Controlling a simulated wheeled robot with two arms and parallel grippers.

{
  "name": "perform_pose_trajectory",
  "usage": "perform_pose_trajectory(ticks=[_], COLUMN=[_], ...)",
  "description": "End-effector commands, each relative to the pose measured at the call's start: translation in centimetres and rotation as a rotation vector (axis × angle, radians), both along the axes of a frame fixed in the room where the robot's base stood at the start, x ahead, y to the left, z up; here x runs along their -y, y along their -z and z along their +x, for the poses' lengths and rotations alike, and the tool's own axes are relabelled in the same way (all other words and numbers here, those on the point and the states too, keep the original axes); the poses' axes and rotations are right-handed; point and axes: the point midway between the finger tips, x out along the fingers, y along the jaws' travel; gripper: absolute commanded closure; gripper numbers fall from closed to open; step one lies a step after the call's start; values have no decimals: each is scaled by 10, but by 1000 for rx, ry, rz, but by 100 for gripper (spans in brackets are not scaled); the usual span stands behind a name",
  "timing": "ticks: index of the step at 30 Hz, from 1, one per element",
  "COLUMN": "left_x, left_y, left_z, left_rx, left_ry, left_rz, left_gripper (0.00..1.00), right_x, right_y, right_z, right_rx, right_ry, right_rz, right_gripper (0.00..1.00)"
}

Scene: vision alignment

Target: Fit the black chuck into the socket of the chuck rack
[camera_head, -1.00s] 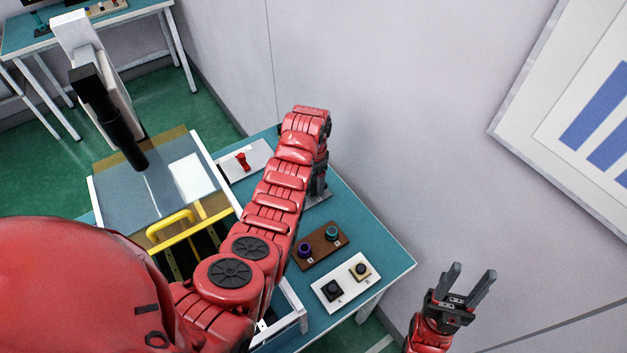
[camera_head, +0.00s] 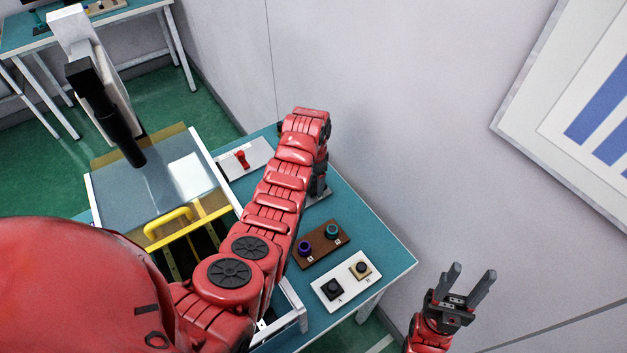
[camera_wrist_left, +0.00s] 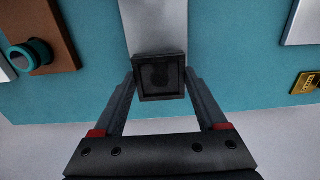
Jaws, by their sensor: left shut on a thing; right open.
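In the left wrist view, a dark square block (camera_wrist_left: 160,77), which looks like the black chuck, sits between the fingertips of my left gripper (camera_wrist_left: 160,85). The gripper is shut on it. A plain grey metal strip (camera_wrist_left: 155,28) lies beyond and below the block; I cannot tell whether they touch or whether it is the chuck rack. In the head view my left gripper (camera_head: 319,180) points down over the far right of the teal table, mostly hidden by my red arm. The socket is not clearly visible. My right gripper (camera_head: 471,272) is open and empty, off the table's right side.
A brown board (camera_head: 321,248) with purple and teal round pieces lies on the teal table (camera_head: 376,236). A white plate (camera_head: 347,293) holds a black square piece and a tan one. Another pale plate (camera_head: 258,152) carries a red piece. A yellow-handled machine (camera_head: 168,222) stands left.

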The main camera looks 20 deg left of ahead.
Motion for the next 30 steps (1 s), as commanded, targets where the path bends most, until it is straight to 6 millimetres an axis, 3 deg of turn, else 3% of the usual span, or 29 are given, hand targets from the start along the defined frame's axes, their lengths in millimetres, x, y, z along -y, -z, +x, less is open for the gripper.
perform_pose_trajectory(ticks=[5,6,9,17,22,26,29,30], left_x=[0,0,0,0,0,0,0,0], left_y=[5,4,4,3,-7,-25,-50,-65], left_z=[0,0,0,0,1,1,3,1], left_rx=[0,1,0,0,2,4,10,3], left_ry=[0,0,0,0,-1,0,0,1], left_rz=[0,1,0,0,0,1,1,1], left_gripper=[90,18,0,0,0,0,0,0], right_x=[0,0,0,0,0,0,0,0], right_y=[4,3,3,3,8,15,22,14], right_z=[0,0,0,0,0,0,0,0], right_rx=[0,0,0,0,0,0,0,0], right_ry=[0,0,0,0,0,0,0,0], right_rz=[0,0,0,0,0,0,0,0], right_gripper=[50,50,50,50,50,50,50,50])
